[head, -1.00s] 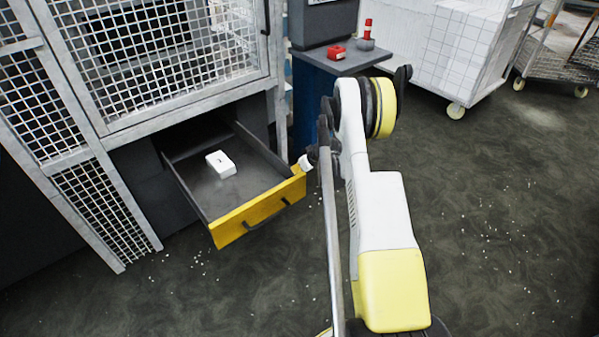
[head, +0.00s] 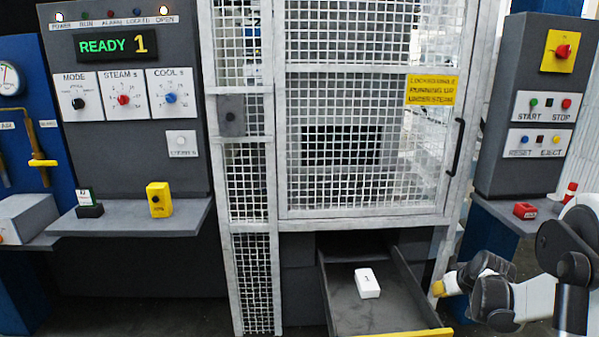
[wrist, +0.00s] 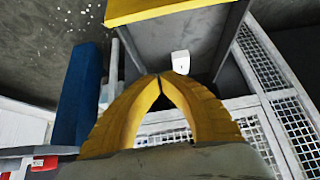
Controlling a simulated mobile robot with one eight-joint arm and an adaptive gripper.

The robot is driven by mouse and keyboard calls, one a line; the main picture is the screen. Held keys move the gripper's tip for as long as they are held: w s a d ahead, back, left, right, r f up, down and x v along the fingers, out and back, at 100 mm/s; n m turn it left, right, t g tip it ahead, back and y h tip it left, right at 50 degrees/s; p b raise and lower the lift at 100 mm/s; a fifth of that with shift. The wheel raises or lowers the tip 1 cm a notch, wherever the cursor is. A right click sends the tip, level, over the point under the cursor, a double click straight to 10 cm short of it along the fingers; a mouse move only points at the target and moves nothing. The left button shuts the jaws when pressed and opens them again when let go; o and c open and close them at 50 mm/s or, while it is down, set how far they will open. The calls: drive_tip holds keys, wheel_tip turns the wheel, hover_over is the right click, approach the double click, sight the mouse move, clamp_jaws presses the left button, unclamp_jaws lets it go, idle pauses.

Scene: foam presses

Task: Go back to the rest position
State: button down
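My gripper (head: 440,287) is at the right of the open drawer (head: 413,287) in the head view, close beside its side wall. In the wrist view the two yellow fingers of my gripper (wrist: 159,77) meet at their tips, with nothing seen between them. My arm folds in from the lower right of the head view. The drawer is pulled out below the mesh door, with a yellow front. A white block marked 1 (head: 367,283) lies in it; the block also shows beyond my fingertips in the wrist view (wrist: 181,62).
The mesh door (head: 365,150) above the drawer is closed. A control panel (head: 130,100) reads READY 1, with a yellow box (head: 159,199) on its shelf. At the right stand a button pillar (head: 540,110) and a shelf with a red box (head: 525,210).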

drive_tip(key=s+a+r, duration=1.3)
drive_tip(key=a+r, duration=0.2)
drive_tip(key=s+a, duration=0.4)
drive_tip(key=s, duration=0.5)
drive_tip(key=s+a, duration=0.4)
drive_tip(key=s, duration=0.5)
drive_tip(key=shift+s+r, duration=0.15)
drive_tip(key=shift+s, duration=0.15)
